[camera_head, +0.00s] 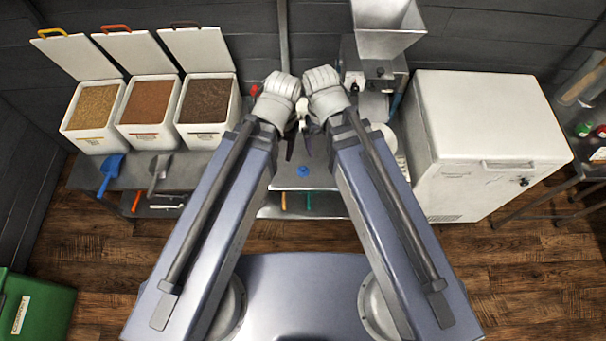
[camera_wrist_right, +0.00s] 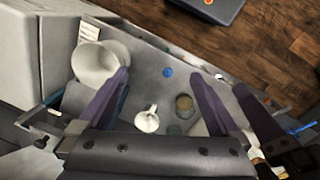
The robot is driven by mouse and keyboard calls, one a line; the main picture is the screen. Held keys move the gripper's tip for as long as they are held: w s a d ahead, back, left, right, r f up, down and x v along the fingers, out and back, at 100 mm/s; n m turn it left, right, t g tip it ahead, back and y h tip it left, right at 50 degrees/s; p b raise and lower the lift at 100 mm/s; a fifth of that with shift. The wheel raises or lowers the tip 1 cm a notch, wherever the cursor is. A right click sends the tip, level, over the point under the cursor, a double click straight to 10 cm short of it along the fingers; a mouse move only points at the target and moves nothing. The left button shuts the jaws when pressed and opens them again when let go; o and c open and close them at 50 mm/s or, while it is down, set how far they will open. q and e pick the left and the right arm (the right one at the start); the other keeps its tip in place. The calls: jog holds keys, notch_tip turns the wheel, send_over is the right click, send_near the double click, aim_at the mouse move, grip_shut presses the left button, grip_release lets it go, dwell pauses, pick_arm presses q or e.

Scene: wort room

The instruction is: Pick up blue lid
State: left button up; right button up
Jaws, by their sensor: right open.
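The small blue lid (camera_head: 303,171) lies on the grey metal bench in the head view, beyond my fingertips on the side towards my base. It also shows in the right wrist view (camera_wrist_right: 167,72), flat on the bench. My right gripper (camera_wrist_right: 160,78) is open, its two purple fingers wide apart with the lid seen between their tips; it holds nothing. In the head view the right gripper is mostly hidden by its arm. My left gripper (camera_head: 288,148) shows only as a dark finger beside its wrist; its opening is hidden.
A white funnel (camera_wrist_right: 148,120), a small jar with brown contents (camera_wrist_right: 185,103) and a white bowl-like vessel (camera_wrist_right: 97,62) stand near the lid. Open grain bins (camera_head: 150,108), a blue scoop (camera_head: 112,172) and a metal scoop (camera_head: 157,172) are left. A white chest (camera_head: 485,130) stands right.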

jog(key=t+y+b, duration=0.2)
jog(key=b, duration=3.1)
send_over(303, 168)
jog(key=shift+n, duration=0.3)
jog(key=f, duration=3.4)
jog(key=shift+s+d, duration=0.25)
jog(key=shift+d, duration=0.05)
jog(key=f+b, duration=0.7)
jog(key=shift+w+a+f+b, duration=0.3)
jog(key=shift+f+b, duration=0.05)
jog(key=shift+f, duration=0.05)
jog(key=shift+r, duration=0.1)
jog(key=c, duration=1.4)
jog(key=shift+r, duration=0.15)
notch_tip(303, 168, up, 10)
jog(key=p, duration=1)
